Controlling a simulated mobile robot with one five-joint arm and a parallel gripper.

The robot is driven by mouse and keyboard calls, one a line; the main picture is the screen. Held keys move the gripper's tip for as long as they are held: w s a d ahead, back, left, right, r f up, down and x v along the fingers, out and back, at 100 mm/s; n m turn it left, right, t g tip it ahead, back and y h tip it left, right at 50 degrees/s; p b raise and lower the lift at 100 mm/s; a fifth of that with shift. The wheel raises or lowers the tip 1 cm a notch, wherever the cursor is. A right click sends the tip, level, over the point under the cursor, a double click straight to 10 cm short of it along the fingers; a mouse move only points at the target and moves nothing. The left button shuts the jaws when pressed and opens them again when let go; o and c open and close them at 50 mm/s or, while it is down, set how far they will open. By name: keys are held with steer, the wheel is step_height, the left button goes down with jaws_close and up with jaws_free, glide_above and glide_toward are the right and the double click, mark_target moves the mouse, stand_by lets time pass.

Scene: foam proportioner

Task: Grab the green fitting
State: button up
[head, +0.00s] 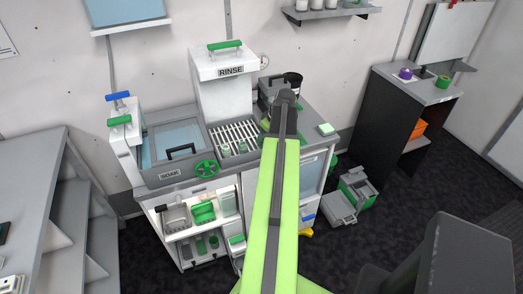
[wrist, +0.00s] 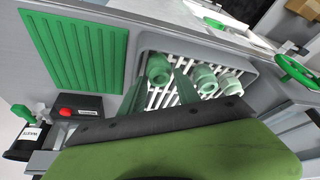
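Three pale green fittings show on the white slatted rack (wrist: 148,98) in the wrist view: a left one (wrist: 158,72), a middle one (wrist: 205,80) and a right one (wrist: 231,83). In the head view, two fittings, one on the left (head: 225,150) and one on the right (head: 243,147), show on the rack; my arm hides part of the area beside them. My gripper (wrist: 160,88) looks open, with one dark green finger on each side of the left fitting in the wrist picture. I cannot tell whether they touch it. In the head view my gripper's fingertips are hidden.
A green ribbed mat (wrist: 68,50) and a box with a red button (wrist: 78,107) lie beside the rack. A green handwheel (head: 206,169) sticks out from the counter front. The RINSE housing (head: 222,82) rises behind the rack. A soak basin (head: 172,145) is left of it.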

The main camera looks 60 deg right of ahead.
steer(key=shift+b+x, duration=0.45)
steer(key=shift+x, duration=0.75)
steer(key=shift+r, duration=0.1)
jaws_close()
